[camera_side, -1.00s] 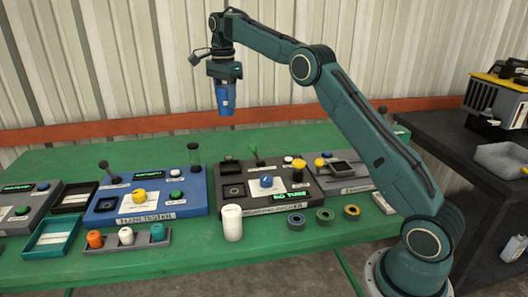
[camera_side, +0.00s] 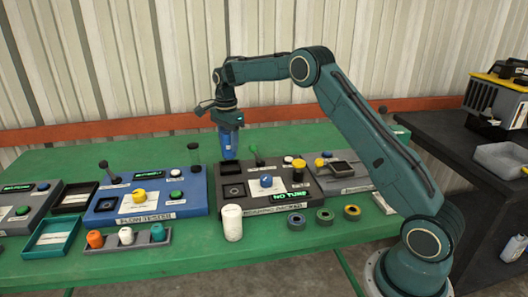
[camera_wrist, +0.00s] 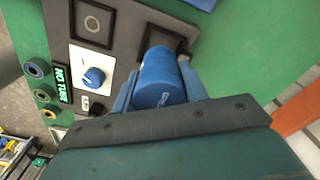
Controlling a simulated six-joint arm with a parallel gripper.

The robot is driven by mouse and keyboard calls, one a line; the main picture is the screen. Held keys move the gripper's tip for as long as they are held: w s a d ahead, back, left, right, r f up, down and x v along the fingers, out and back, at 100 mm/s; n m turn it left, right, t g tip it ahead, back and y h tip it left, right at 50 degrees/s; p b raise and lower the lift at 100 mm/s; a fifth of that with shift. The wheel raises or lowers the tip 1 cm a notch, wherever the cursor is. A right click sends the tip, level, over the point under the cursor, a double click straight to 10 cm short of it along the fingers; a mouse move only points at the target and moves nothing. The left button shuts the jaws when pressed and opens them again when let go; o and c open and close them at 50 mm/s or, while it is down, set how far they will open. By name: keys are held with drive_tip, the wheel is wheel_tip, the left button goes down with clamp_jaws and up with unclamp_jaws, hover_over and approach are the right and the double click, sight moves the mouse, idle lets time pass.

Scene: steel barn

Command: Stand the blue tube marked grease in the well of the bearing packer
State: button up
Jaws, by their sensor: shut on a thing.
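My gripper (camera_side: 228,127) is shut on the blue tube (camera_side: 229,146), which hangs upright below it. In the wrist view the tube (camera_wrist: 160,78) sits between the jaws, with pale lettering too small to read. The tube's lower end is over the back left of the grey bearing packer (camera_side: 257,199), in front of a dark square recess (camera_wrist: 151,36) that it partly hides. I cannot tell whether the lower end is inside the recess or just above it. The packer's display (camera_wrist: 62,85) reads NO TUBE.
The packer also carries a ring-marked square (camera_wrist: 92,20) and a blue knob (camera_wrist: 94,77). A white cylinder (camera_side: 232,222) stands at its front left corner. The blue tester (camera_side: 140,205) is to the left, with a dark upright cylinder (camera_side: 194,154) near the tube.

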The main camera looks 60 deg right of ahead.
sight(228, 131)
drive_tip(key=shift+f, duration=0.5)
drive_tip(key=shift+f, duration=2.1)
drive_tip(key=shift+f, duration=0.2)
drive_tip(key=o, duration=1.1)
drive_tip(key=shift+o, duration=0.2)
drive_tip(key=shift+r, duration=0.1)
wheel_tip(228, 131, up, 11)
drive_tip(key=shift+r, duration=0.6)
